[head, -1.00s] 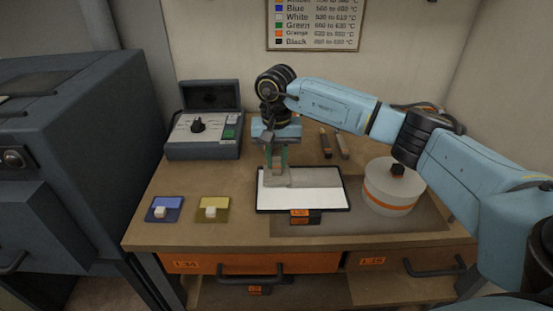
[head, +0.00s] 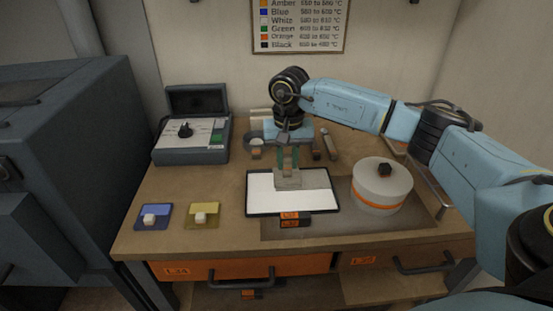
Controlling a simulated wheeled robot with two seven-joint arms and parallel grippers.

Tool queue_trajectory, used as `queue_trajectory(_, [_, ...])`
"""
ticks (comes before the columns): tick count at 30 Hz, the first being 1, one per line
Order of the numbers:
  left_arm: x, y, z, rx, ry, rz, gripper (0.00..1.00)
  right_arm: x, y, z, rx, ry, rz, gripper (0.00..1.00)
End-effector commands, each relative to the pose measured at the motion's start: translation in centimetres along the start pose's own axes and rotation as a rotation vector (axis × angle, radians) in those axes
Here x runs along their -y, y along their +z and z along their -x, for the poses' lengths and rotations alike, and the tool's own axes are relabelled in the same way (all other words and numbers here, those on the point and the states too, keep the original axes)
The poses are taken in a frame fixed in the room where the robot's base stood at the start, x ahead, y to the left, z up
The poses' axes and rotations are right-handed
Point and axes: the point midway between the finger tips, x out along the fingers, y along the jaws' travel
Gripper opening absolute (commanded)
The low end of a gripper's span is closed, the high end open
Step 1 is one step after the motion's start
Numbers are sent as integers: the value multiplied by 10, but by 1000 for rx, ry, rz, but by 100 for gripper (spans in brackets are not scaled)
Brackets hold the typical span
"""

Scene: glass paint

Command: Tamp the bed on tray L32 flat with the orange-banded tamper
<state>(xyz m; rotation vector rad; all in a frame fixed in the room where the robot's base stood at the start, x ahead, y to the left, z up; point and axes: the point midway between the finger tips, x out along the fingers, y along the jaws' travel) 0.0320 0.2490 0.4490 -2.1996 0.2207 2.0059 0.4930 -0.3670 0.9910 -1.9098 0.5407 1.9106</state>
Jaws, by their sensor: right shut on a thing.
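The tray (head: 252,209) is dark-rimmed and lies mid-bench with a flat-looking white bed (head: 305,198). Orange labels (head: 290,216) sit at its front edge, too small to read surely. My right gripper (head: 288,167) points down over the tray's back part, shut on a pale grey block-like tool (head: 288,180). Whether this tool touches the bed I cannot tell. The orange-banded tamper (head: 368,195), a white cylinder with a black knob, stands right of the tray, apart from the gripper. My left gripper is out of view.
A grey control box (head: 190,150) with open lid stands back left. Small handled tools (head: 329,146) lie behind the tray. An orange drawer (head: 190,270) is below. A colour chart (head: 300,25) hangs behind.

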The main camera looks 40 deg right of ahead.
Motion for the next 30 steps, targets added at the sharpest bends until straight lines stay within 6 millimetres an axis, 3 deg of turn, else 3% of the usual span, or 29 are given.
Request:
queue_trajectory(13, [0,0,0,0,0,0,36,-6,0,0,-1,-1,1,3])
queue_trajectory(30, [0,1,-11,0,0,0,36,-6,0,-16,-1,-1,1,3])
